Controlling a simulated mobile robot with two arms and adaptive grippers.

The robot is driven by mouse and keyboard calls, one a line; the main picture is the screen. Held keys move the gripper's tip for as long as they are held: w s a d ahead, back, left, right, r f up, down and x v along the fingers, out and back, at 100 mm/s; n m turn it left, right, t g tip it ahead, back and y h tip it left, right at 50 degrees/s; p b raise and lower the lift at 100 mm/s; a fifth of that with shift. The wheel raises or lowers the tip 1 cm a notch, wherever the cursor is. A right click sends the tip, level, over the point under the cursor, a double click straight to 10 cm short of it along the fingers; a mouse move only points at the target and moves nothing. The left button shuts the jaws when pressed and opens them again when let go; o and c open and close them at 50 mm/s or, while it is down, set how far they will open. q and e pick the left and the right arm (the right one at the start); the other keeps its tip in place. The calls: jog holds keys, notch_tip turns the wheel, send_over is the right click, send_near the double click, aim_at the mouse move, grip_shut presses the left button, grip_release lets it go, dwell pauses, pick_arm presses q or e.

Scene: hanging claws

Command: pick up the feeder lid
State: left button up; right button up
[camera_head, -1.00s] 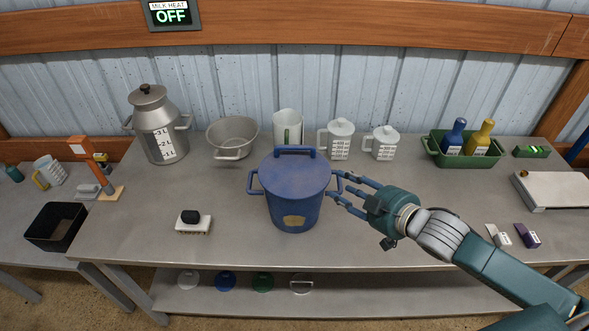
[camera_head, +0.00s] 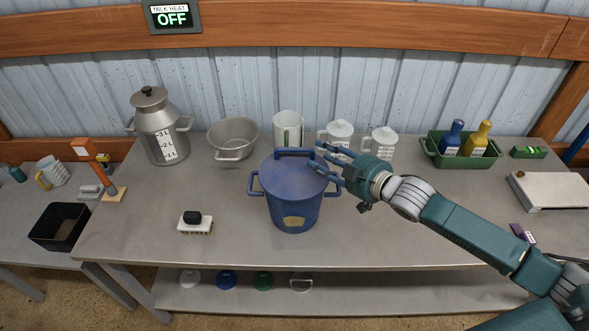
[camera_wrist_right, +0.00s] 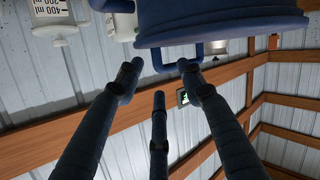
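The blue feeder (camera_head: 294,208) stands upright on the metal table, with its blue lid (camera_head: 278,176) on top. The lid has a raised bar handle (camera_head: 294,152). My right gripper (camera_head: 326,158) is at the right edge of the lid, a little above it, with its fingers spread and pointing left toward the handle. It is open and nothing is between its fingers. In the right wrist view the three fingers (camera_wrist_right: 157,85) are apart below the blue feeder (camera_wrist_right: 225,22). My left gripper is not in view.
Behind the lid stand a white jug (camera_head: 288,126) and two lidded measuring jugs (camera_head: 381,143). A metal bowl (camera_head: 233,138) and a milk can (camera_head: 159,125) stand at the back left. The table in front of the feeder is clear.

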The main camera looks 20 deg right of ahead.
jog(key=x, duration=0.2)
jog(key=shift+w+a+f, duration=0.1)
jog(key=shift+w, duration=0.25)
jog(key=shift+s, duration=0.15)
jog(key=c, duration=0.3)
grip_shut()
